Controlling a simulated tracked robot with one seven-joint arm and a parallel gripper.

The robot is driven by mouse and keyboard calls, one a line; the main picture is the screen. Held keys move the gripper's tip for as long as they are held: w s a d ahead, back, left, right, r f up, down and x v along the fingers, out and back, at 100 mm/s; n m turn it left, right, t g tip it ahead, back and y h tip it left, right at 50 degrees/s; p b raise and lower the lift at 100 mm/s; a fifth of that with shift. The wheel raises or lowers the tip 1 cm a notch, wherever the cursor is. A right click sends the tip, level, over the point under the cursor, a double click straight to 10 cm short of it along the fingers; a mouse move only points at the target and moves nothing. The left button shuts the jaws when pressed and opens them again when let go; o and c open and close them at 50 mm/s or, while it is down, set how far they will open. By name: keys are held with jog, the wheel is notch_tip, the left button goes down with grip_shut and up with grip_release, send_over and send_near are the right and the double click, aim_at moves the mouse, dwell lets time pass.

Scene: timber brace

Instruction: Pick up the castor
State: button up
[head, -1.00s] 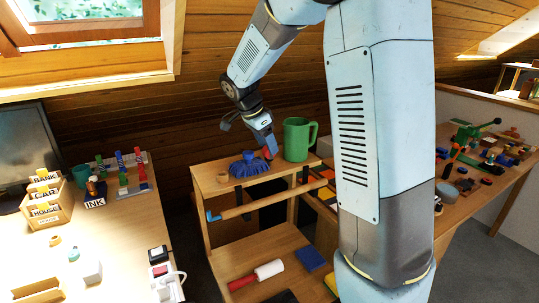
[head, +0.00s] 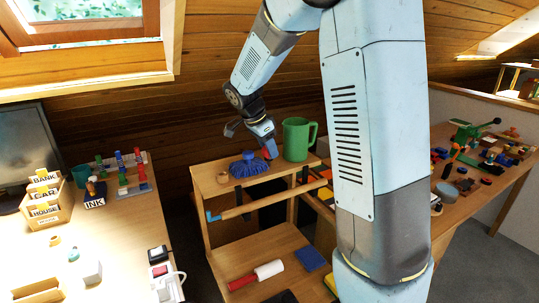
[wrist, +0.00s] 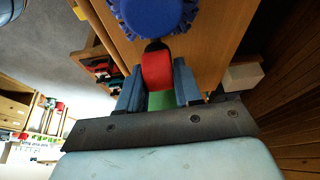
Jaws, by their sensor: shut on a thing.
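My gripper (head: 267,148) is low over the top board of a wooden stand, between a blue ruffled bag and a green mug. In the wrist view its two blue-grey fingers (wrist: 158,85) are shut on a red rounded piece with a dark end, which I take to be the castor (wrist: 157,68). In the head view only a small red bit of it shows at the fingertips. I cannot tell whether it touches the board. A green patch shows between the fingers below the red piece.
A small wooden ring (head: 222,177) sits at the board's left end. A red and white roller (head: 268,270) lies on the lower shelf (head: 235,262).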

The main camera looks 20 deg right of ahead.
jog(key=shift+c, duration=0.4)
jog(key=shift+r, duration=0.1)
